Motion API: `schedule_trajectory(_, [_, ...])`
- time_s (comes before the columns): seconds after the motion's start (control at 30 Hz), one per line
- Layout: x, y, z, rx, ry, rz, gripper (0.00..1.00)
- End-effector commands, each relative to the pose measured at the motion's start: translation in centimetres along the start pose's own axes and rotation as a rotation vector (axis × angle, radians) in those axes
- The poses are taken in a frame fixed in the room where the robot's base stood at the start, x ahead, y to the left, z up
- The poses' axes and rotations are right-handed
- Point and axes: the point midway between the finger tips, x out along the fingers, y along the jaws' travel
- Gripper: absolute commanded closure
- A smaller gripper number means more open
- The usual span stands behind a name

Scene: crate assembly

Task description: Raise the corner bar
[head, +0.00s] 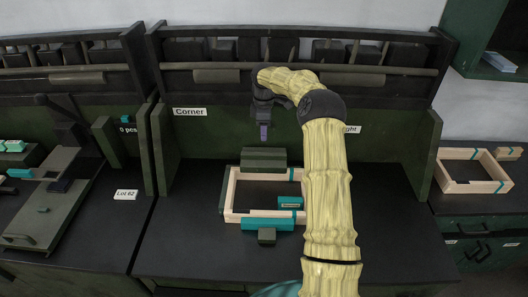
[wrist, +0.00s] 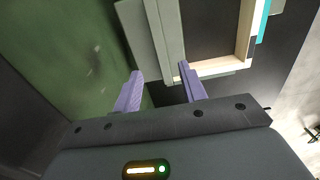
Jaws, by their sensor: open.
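A sign reading "Corner" (head: 189,112) is on the back panel. A grey-green bar-like block (head: 264,153) lies along the back edge of a wooden frame (head: 262,214) on the bench. I cannot tell for certain that this block is the corner bar. My gripper (head: 264,132) hangs behind and above the block, fingers pointing down. In the wrist view, the purple fingers are apart with nothing held between them. The block (wrist: 168,35) shows beyond the fingertips there, and I cannot tell whether they touch it. The frame (wrist: 215,68) is to its right.
My arm hides part of the frame's right side. Dark side panels flank the bench. Another wooden frame (head: 462,187) stands at right. The bench front is clear.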

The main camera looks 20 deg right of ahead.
Motion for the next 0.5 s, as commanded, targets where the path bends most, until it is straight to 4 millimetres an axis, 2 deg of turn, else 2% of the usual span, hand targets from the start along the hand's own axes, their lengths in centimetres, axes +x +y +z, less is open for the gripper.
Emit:
schedule_trajectory(0.03, [1.0,-0.1,0.0,-0.001,0.000,-0.005,0.58])
schedule_trajectory(0.5, [9.0,-0.1,-0.2,-0.004,0.001,-0.003,0.58])
